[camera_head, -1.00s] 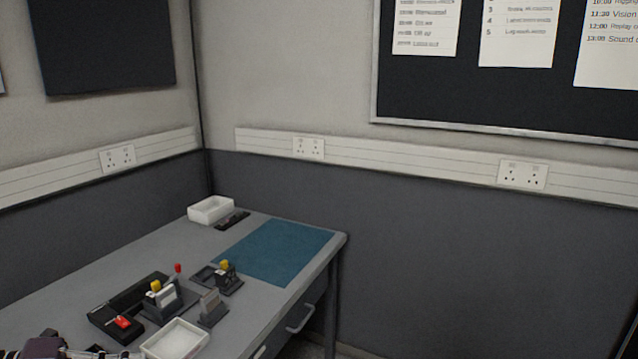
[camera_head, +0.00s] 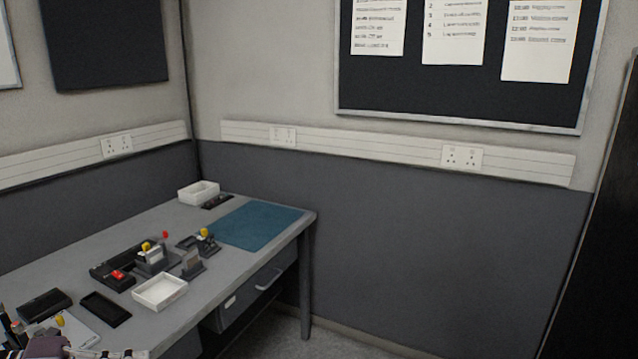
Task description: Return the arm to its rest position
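Part of my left arm shows at the bottom left corner, with a purple-grey link. The end of my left gripper (camera_head: 122,354) is cut off by the lower edge, over the near part of the grey desk (camera_head: 215,268). Its fingers are too small and cropped to tell if they are open or shut. I see nothing held in it. My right gripper is not in view.
The desk holds a white tray (camera_head: 160,292), a black tray (camera_head: 105,309), dark fixtures with red and yellow parts (camera_head: 152,258), a teal mat (camera_head: 258,226) and a white box (camera_head: 198,192). Floor shows right of the desk. A dark panel (camera_head: 600,230) stands at right.

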